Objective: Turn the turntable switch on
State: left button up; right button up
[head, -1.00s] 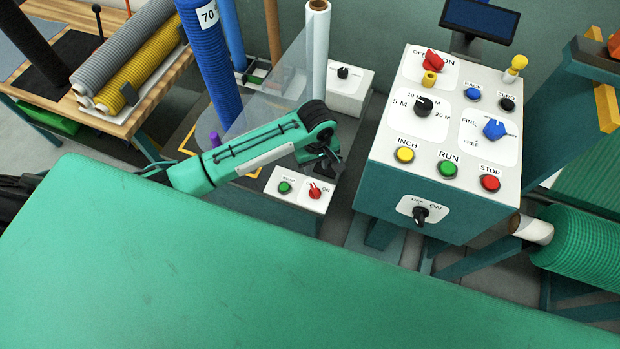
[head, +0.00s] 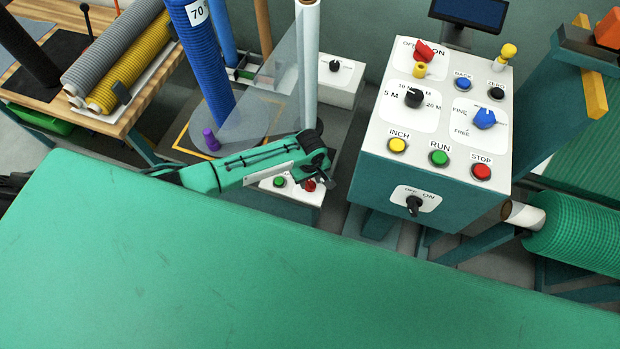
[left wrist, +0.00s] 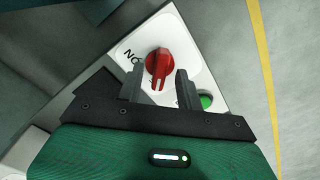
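The turntable switch (left wrist: 159,66) is a red rotary knob on a small white box (head: 300,195) beside the turntable. In the left wrist view its grip points toward the lower edge, and an upside-down ON label is left of it. My left gripper (left wrist: 157,86) is open, with one grey finger on each side of the knob's lower part. I cannot tell whether the fingers touch it. In the head view my left gripper (head: 318,178) is over the box and partly hides the red knob (head: 309,185). My right gripper is not in view.
A green button (head: 279,182) sits close beside the red knob. The grey turntable (head: 240,125) stands behind, with a clear upright sheet. A large control box (head: 435,130) with several knobs and buttons stands to the right. A broad green surface (head: 200,270) fills the foreground.

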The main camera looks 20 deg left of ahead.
pick_arm(q)
jog(key=shift+f, duration=0.1)
grip_shut()
dwell(0.3)
jog(key=shift+m+p, duration=0.9)
jog(key=shift+m, duration=0.4)
jog(key=m+p, duration=0.2)
jog(key=m, duration=0.2)
jog(key=shift+m, duration=0.3)
jog(key=m+p, duration=0.1)
jog(key=m, duration=0.9)
jog(key=shift+m+p, duration=0.3)
